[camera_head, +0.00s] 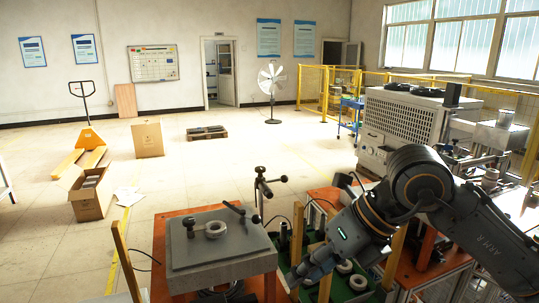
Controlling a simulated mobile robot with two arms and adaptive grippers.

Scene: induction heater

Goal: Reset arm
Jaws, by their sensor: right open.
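My right arm comes in from the right edge, and its gripper (305,270) points down and to the left. It is open, with nothing visible between its fingers. It is over a green bin (375,294) that holds pale metal rings (345,267). The fingertips are small and dark, so I cannot tell whether they touch anything. Part of the bin is hidden behind the arm. Left of the gripper, a metal ring (215,229) lies flat on a grey plate (198,256) on an orange stand. My left gripper is not in view.
A black-handled post (262,190) stands upright behind the plate. A large white machine (400,125) stands behind my right arm. Wooden posts (125,262) rise near the stand. A cardboard box (91,194) and a pallet truck (88,135) are farther left.

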